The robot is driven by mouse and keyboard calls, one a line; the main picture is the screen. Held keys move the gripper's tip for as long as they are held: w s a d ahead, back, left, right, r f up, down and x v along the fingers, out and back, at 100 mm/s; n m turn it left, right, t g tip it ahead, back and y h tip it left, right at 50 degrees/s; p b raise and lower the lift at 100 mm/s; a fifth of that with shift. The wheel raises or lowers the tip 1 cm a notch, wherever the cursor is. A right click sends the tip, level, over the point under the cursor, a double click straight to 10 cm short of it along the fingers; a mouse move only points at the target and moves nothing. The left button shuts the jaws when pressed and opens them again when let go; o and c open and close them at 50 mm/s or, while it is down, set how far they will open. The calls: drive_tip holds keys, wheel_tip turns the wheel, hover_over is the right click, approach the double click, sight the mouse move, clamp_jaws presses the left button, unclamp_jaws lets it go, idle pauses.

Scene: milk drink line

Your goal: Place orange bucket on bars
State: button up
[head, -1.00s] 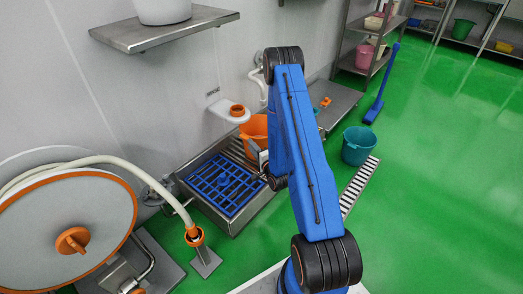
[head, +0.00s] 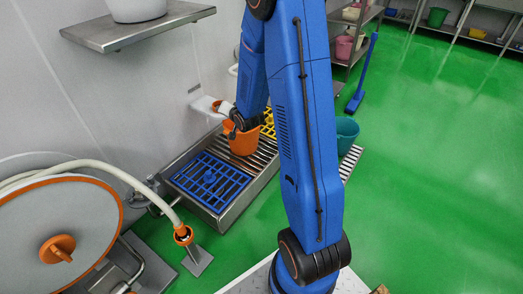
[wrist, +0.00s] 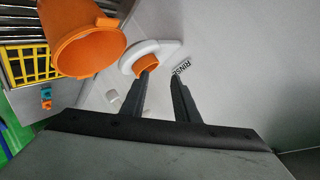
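The orange bucket (head: 243,142) stands on the steel bars (head: 262,160) of the floor trough in the head view, and it looks upright. In the wrist view the orange bucket (wrist: 88,50) is at the upper left, with its open mouth towards the camera. My gripper (head: 236,117) is close by the bucket's rim in the head view. In the wrist view my gripper (wrist: 161,75) has its two fingers apart, with nothing seen held between them. The bucket lies outside the fingers. Whether any part of the gripper touches it, I cannot tell.
A blue grate (head: 210,181) lies at the near end of the trough, and a yellow grate (head: 268,124) is behind the bucket. A white wall holder (wrist: 158,50) with an orange ring (wrist: 147,63) is near my fingertips. A teal bucket (head: 346,134) stands on the green floor.

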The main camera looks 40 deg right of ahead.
drive_tip(key=s+a+r+n+g, duration=0.2)
drive_tip(key=s+a+r+n, duration=0.1)
drive_tip(key=s+r, duration=0.5)
drive_tip(key=s+a+r+n+g, duration=0.25)
drive_tip(key=s+r, duration=0.45)
drive_tip(key=s, duration=0.4)
drive_tip(key=s+a+r+n+g, duration=0.1)
drive_tip(key=s+a+r+n, duration=0.1)
drive_tip(key=s, duration=1.1)
drive_tip(key=s+a+r+n+g, duration=0.2)
drive_tip(key=s+a, duration=0.2)
drive_tip(key=s, duration=0.9)
drive_tip(key=shift+y, duration=0.3)
drive_tip(key=shift+w+n+g, duration=0.1)
drive_tip(key=shift+n+g, duration=0.15)
